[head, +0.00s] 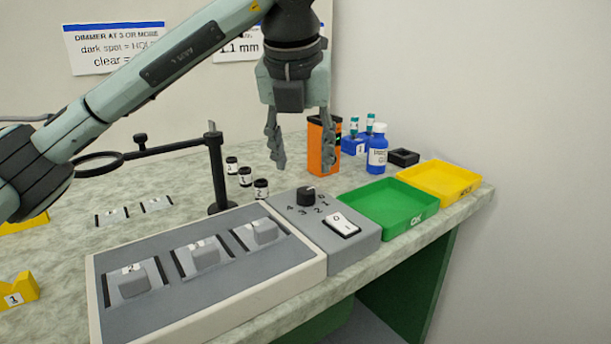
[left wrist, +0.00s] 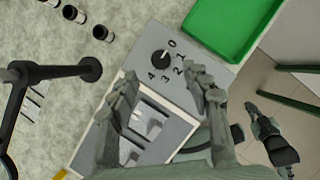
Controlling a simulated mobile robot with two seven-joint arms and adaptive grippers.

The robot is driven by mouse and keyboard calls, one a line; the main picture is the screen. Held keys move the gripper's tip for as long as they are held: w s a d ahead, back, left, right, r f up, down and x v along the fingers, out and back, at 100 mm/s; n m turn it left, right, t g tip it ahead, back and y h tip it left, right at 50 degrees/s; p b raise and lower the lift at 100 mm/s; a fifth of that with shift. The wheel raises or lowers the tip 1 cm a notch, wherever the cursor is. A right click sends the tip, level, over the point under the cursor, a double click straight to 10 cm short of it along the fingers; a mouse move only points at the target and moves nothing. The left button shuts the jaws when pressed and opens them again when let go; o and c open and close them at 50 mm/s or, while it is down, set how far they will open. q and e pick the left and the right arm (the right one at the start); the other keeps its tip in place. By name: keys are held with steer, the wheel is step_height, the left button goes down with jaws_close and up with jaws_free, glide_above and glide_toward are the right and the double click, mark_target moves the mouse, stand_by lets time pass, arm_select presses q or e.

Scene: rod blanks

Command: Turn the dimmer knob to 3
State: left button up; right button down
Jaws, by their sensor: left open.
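The dimmer knob (head: 306,196) is black and round, on a grey control box (head: 352,248) with numerals 0 to 4 around it. In the left wrist view the knob (left wrist: 160,58) has a small light mark that seems to face the 0 side, but it is too small to read surely. A white rocker switch (head: 341,224) sits beside it. My left gripper (head: 303,150) is open, empty and pointing down above the box, apart from the knob. In the left wrist view its fingers (left wrist: 165,76) stand either side of the knob's line. What seems my right gripper (left wrist: 256,115) is small at the right.
A light panel with several grey blocks (head: 205,252) adjoins the box. A green tray (head: 388,207), yellow tray (head: 440,182), orange box (head: 323,148) and blue bottle (head: 377,152) stand to the right. A magnifier stand (head: 216,170) and small dark-capped vials (head: 246,176) stand left.

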mark_target(306, 190)
arm_select(q)
steer(key=x, duration=0.6)
steer(key=shift+w+f, duration=0.1)
steer(key=shift+f, duration=0.3)
jaws_close()
